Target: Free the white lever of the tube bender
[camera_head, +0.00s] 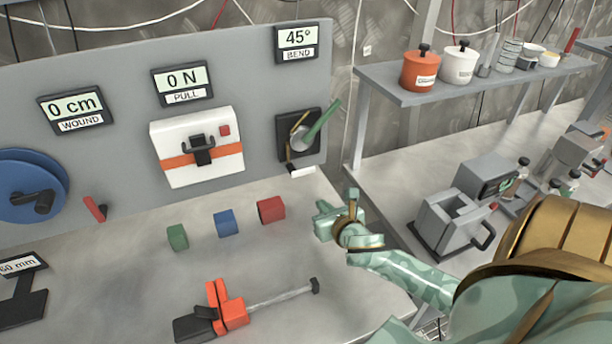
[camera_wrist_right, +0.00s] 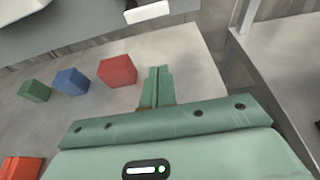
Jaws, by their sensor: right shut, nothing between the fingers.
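The tube bender (camera_head: 303,136) is a dark plate on the upright panel below the "45° BEND" display. It carries a pale disc, a thin brass strip and a green bar tilted up to the right. A small white bar (camera_head: 302,171) sticks out at its lower edge, and a white piece also shows at the top of the right wrist view (camera_wrist_right: 147,12). My right gripper (camera_head: 326,218) is shut and empty, in front of and below the bender, apart from it. Its closed fingers (camera_wrist_right: 157,86) show in the right wrist view. My left gripper is not in view.
Green, blue and red cubes (camera_head: 271,209) lie on the bench left of my right gripper. An orange clamp (camera_head: 228,307) lies nearer. A white box with a latch (camera_head: 197,147) and a blue reel (camera_head: 28,186) are on the panel. A shelf with pots (camera_head: 421,70) stands right.

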